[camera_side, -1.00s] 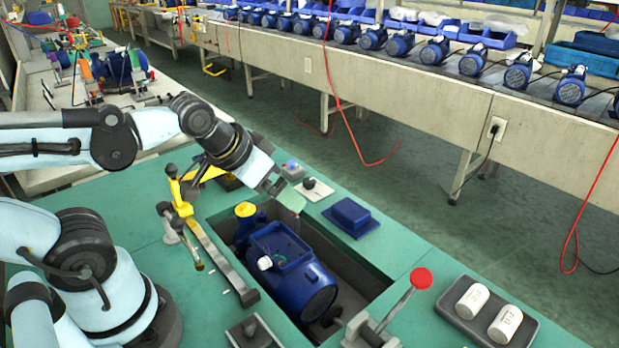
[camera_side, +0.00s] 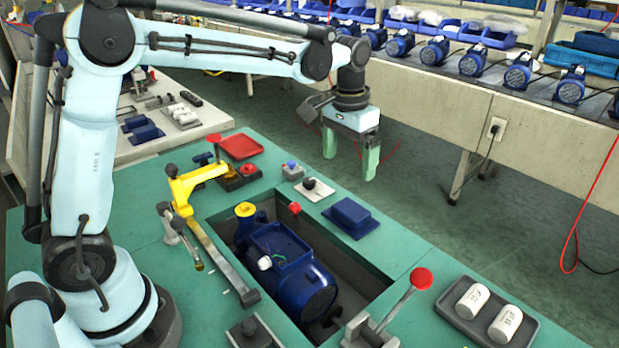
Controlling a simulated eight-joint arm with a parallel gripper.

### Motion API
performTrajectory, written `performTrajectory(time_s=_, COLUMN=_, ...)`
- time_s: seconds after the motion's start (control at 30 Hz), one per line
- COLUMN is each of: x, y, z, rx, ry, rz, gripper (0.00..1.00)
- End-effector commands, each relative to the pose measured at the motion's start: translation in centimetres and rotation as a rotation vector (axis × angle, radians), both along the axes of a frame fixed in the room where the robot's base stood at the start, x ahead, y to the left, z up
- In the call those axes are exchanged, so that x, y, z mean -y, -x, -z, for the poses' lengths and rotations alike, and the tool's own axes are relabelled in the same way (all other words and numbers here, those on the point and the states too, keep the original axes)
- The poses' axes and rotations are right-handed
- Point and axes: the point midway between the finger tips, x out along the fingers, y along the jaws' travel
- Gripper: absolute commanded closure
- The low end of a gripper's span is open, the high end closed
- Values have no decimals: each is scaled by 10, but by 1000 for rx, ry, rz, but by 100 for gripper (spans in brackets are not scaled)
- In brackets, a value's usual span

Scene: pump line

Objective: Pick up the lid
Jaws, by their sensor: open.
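The lid (camera_side: 350,213) is a dark blue, shallow rectangular piece. It lies on the green bench top, right of the recess that holds the blue pump motor (camera_side: 303,291). The motor has an open rectangular box (camera_side: 279,241) on top, with a white fitting and wires at its near left. My gripper (camera_side: 350,167) points down with its green fingers apart and nothing between them. In the picture it is above the lid, clear of it and raised over the bench's far edge.
A yellow clamp (camera_side: 195,182) stands left of the recess. A lever with a red knob (camera_side: 421,278) rises at its near right end, beside a tray (camera_side: 468,318) with two white cylinders. A black-knobbed switch (camera_side: 310,184) lies behind the lid.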

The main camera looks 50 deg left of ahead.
Motion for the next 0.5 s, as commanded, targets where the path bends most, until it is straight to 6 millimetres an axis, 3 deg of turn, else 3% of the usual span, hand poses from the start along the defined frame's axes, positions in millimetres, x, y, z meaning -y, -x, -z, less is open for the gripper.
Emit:
performTrajectory(time_s=0.27, x=2, y=-15, z=18, rx=-58, ry=-2, rz=0, gripper=0)
performTrajectory(time_s=0.5, x=2, y=-15, z=53, rx=-58, ry=-2, rz=0, gripper=0)
